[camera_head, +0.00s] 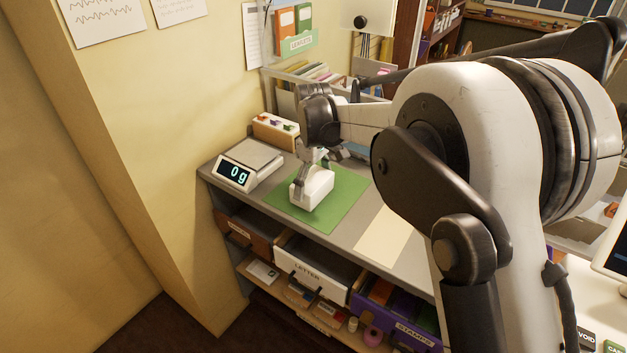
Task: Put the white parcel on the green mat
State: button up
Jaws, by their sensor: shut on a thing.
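The white parcel (313,190) is a small white block over the green mat (341,212) on the grey counter. My gripper (309,172) comes down from above and is shut on the parcel's upper part. I cannot tell whether the parcel touches the mat or is just above it. The green mat lies flat, and its far edge is partly hidden behind my gripper and arm.
A scale (249,164) reading 0g stands left of the mat. A cream sheet (384,238) lies to its right. A box with coloured tops (275,131) stands behind. Drawers marked LETTER (309,272) and STAMPS (411,334) are below the counter.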

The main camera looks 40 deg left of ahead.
aim_at(314, 179)
jog(key=o, duration=1.1)
jog(key=shift+f, duration=0.1)
notch_tip(314, 179, up, 12)
jog(key=shift+r+b, duration=0.1)
jog(key=shift+b, duration=0.4)
jog(key=shift+d, duration=0.1)
